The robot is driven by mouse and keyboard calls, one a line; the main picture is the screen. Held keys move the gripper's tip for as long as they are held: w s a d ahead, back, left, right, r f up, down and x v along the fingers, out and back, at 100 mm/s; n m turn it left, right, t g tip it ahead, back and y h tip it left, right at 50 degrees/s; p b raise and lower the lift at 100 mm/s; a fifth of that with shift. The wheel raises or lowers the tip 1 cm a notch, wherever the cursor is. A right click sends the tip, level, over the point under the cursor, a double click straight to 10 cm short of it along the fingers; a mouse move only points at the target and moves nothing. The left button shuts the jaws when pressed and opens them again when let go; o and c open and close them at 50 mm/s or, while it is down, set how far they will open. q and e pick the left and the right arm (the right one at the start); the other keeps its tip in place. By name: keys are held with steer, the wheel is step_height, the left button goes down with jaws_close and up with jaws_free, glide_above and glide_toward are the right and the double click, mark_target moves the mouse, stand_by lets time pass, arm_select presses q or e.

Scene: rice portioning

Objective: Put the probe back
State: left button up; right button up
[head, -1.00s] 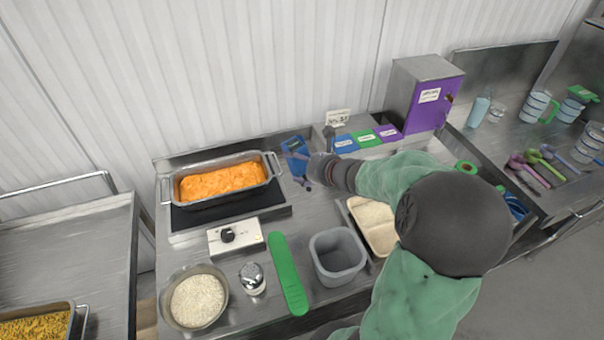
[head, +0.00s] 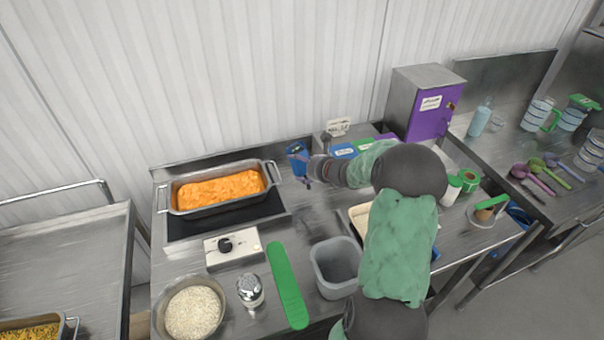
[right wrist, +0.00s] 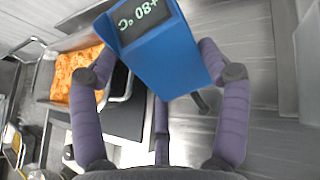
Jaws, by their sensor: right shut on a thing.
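The probe is a blue box-shaped thermometer (right wrist: 165,50) with a dark display that reads +80 °C, upside down in the right wrist view. It also shows in the head view (head: 298,158), right of the pan of orange food. My right gripper (right wrist: 160,75) is shut on the blue body, with purple-grey fingers on both its sides. In the head view the right gripper (head: 314,172) is partly hidden behind the arm. A short dark part shows below the body in the wrist view. My left gripper is not in view.
The metal pan (head: 216,188) stands on a dark plate at left. A control box (head: 233,248), green spatula (head: 287,285), grey tub (head: 336,268) and rice bowl (head: 190,307) stand in front. Coloured containers (head: 343,151) and a purple-fronted box (head: 432,112) stand at right.

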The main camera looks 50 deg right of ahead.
mark_target(304, 172)
steer(key=shift+f+b, duration=0.5)
steer(key=shift+f, duration=1.1)
steer(key=shift+f, duration=0.15)
steer(key=o, duration=1.1)
steer(key=shift+o, duration=0.2)
